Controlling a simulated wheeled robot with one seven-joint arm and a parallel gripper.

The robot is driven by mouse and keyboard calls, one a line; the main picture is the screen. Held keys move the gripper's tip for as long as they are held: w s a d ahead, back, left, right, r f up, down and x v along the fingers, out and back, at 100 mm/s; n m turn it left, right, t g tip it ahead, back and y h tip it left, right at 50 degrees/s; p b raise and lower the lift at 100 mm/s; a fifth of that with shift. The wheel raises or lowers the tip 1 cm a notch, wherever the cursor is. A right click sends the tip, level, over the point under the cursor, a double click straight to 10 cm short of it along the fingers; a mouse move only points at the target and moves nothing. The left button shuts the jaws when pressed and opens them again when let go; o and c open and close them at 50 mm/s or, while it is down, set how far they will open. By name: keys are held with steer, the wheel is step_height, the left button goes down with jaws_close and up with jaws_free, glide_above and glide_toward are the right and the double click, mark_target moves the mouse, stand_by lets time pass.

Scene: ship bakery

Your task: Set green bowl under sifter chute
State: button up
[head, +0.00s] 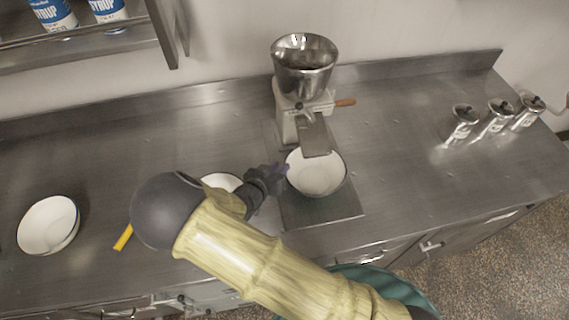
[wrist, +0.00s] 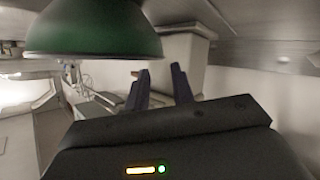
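The green bowl (head: 316,175) stands upright under the sifter chute (head: 315,137), on the flat plate at the foot of the sifter (head: 303,85). Its pale inside shows in the head view, with the chute's end over its back part. Its dark green outer side (wrist: 95,32) fills the upper left of the wrist view. My gripper (head: 282,174) is at the bowl's left rim in the head view. In the wrist view my gripper's fingers (wrist: 160,88) stand apart with nothing between them, beside the bowl. I cannot tell whether a finger touches it.
Another white-inside bowl (head: 222,181) is partly hidden behind my wrist. A third bowl (head: 48,225) stands at the far left, near a yellow-handled item (head: 123,238). Several metal canisters (head: 462,123) stand at the right. The counter between sifter and canisters is clear.

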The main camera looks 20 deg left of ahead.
steer(key=b+v, duration=0.1)
steer(key=v, duration=0.5)
steer(key=shift+s+r, duration=0.2)
steer(key=shift+s, duration=0.15)
steer(key=shift+c, duration=0.4)
stand_by(0.6)
